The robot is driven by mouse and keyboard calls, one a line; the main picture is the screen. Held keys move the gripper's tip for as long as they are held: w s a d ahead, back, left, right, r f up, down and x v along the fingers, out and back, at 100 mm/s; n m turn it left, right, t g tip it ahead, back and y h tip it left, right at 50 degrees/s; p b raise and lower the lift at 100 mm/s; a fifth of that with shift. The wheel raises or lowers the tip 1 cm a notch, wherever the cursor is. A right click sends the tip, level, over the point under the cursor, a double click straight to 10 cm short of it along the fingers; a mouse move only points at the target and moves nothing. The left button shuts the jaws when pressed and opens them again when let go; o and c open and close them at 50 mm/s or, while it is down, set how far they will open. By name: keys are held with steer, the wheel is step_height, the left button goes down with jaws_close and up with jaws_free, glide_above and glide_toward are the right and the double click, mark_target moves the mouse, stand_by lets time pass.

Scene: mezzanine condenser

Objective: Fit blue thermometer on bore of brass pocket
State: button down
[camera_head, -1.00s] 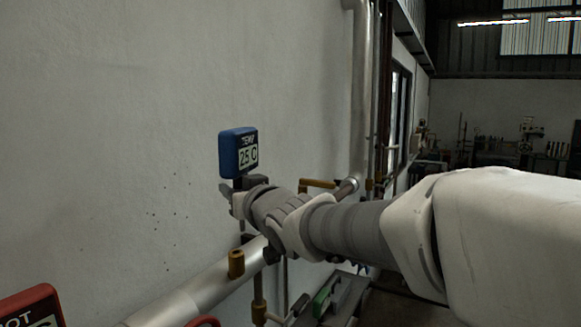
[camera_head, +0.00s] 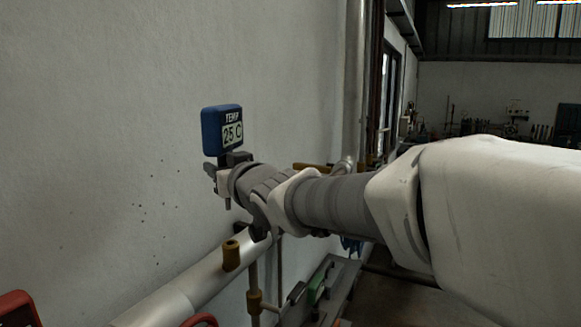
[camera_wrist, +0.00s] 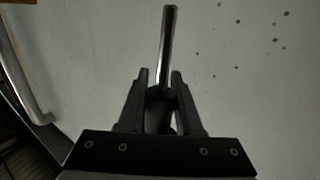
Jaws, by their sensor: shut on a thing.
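The blue thermometer (camera_head: 222,131) has a square head reading "TEMP 25 C" and faces the camera. My gripper (camera_head: 222,172) is shut on it just below the head. In the wrist view its thin metal stem (camera_wrist: 168,45) sticks out beyond the fingers of my gripper (camera_wrist: 158,85).
A speckled white wall (camera_head: 120,120) stands close behind the pipe. A red object (camera_head: 16,309) is at the lower left. A brass valve on a vertical pipe (camera_head: 254,300) and a green-handled part (camera_head: 318,285) lie below my arm. Vertical pipes (camera_head: 356,80) rise at the right.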

steer(key=shift+f+b, duration=2.55)
steer(key=shift+f, duration=0.3)
steer(key=shift+f+b, duration=3.05)
steer(key=c, duration=0.5)
jaws_free()
steer(key=f+v, duration=0.1)
steer(key=v, duration=1.6)
steer(key=shift+s+r, duration=0.2)
steer(key=shift+r, duration=0.2)
steer(key=shift+d, duration=0.15)
